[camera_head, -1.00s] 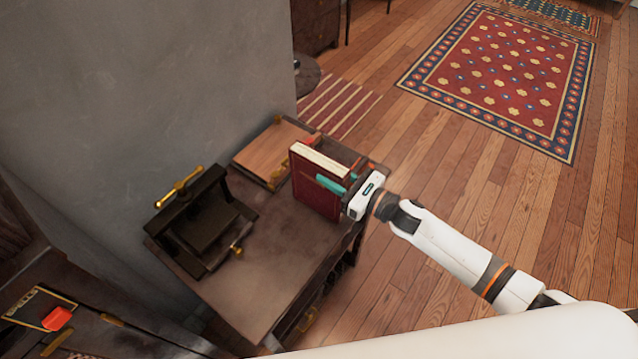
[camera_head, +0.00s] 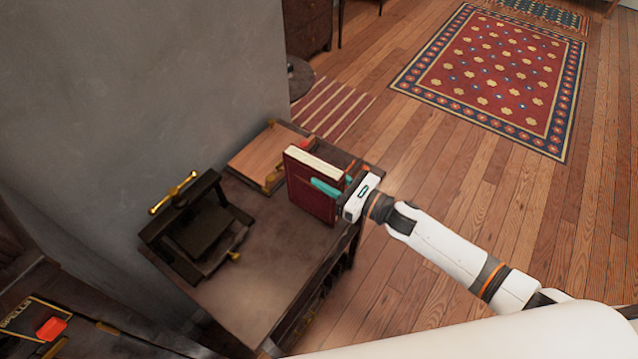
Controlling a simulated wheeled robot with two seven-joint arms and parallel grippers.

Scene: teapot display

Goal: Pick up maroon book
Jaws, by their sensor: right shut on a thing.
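The maroon book (camera_head: 308,189) stands upright on the dark wooden cabinet top (camera_head: 262,268), near its right edge. Its pale page edges face up. My right gripper (camera_head: 334,187) reaches in from the right, with a teal finger across the near cover. The gripper is shut on the book. The far finger is mostly hidden behind the book. I cannot tell whether the book's lower edge touches the cabinet top. My left gripper is not in view.
A dark book press (camera_head: 200,225) with a brass handle stands at the left of the cabinet top. A wooden board with brass fittings (camera_head: 262,160) lies at the back against the grey wall (camera_head: 130,90). A patterned rug (camera_head: 495,75) lies on the open floor beyond.

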